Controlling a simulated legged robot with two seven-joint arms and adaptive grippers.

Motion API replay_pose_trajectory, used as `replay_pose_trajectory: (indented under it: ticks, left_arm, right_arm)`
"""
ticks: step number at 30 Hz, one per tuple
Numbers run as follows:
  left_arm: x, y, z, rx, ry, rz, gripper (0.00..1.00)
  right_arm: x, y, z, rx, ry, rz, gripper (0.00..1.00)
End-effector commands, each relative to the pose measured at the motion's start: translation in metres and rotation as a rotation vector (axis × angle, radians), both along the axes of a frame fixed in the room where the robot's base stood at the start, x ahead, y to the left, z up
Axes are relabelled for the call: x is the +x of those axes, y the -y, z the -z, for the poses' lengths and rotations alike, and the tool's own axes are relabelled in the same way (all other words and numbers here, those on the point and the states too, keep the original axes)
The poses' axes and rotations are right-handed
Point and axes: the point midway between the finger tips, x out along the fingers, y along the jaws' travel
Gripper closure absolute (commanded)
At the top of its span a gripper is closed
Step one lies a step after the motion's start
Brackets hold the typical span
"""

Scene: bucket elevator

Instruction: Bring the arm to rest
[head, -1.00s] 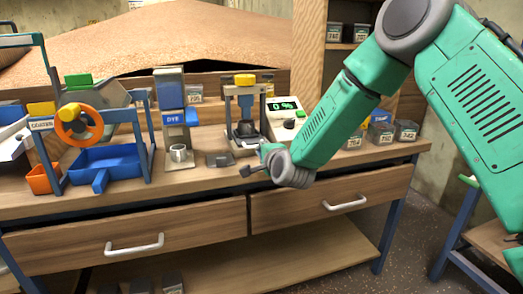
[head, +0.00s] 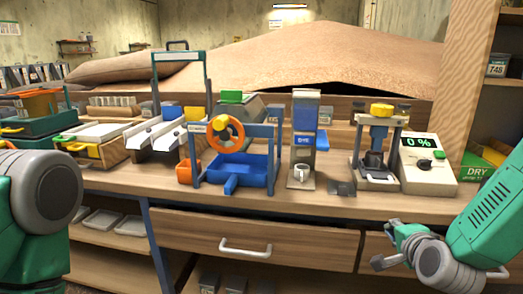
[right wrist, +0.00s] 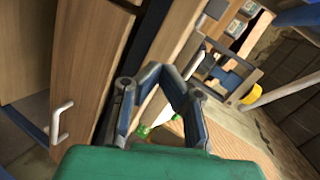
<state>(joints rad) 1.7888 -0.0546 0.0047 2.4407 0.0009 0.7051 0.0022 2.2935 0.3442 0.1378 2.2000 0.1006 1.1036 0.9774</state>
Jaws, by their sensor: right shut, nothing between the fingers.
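My right arm (head: 492,212) comes in from the right edge, green with grey joints. Its gripper (head: 378,263) is shut and empty, low in front of the bench's drawer fronts and below the tabletop edge. In the right wrist view the gripper's dark linked fingers (right wrist: 162,72) show before wooden drawer fronts and a white handle (right wrist: 61,121). Part of my left arm (head: 38,205) shows at the left edge; its gripper is out of view.
A drawer handle (head: 246,248) sticks out in front.

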Motion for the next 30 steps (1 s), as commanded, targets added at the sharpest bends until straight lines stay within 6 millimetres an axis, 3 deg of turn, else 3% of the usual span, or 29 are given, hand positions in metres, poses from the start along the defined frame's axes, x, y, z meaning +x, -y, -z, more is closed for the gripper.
replay_pose_trajectory:
  ticks: [3,5,9,12,15,18,22,30]
  left_arm:
    - [0.000,0.000,-0.009,0.000,0.000,0.000,0.23]
    - [0.000,0.000,-0.012,0.000,0.001,0.000,0.23]
    - [0.000,0.000,-0.019,0.000,0.001,0.000,0.23]
    - [0.000,0.000,-0.024,0.000,0.000,0.000,0.23]
    - [0.000,0.000,-0.028,0.000,0.000,0.000,0.23]
    - [0.000,0.000,-0.030,0.000,0.000,0.000,0.23]
    - [0.000,0.000,-0.031,0.000,0.000,0.000,0.23]
    - [0.000,0.000,-0.031,0.000,0.000,0.000,0.23]
  right_arm:
    - [-0.051,-0.025,0.071,-0.204,-0.240,-0.189,1.00]
    - [-0.083,-0.035,0.104,-0.307,-0.359,-0.304,1.00]
    - [-0.169,-0.051,0.167,-0.519,-0.616,-0.604,1.00]
    - [-0.234,-0.057,0.196,-0.637,-0.770,-0.833,1.00]
    - [-0.289,-0.058,0.213,-0.717,-0.886,-1.035,1.00]
    - [-0.328,-0.057,0.221,-0.765,-0.957,-1.188,1.00]
    - [-0.353,-0.056,0.224,-0.792,-0.998,-1.292,1.00]
    - [-0.356,-0.056,0.225,-0.796,-1.003,-1.307,1.00]
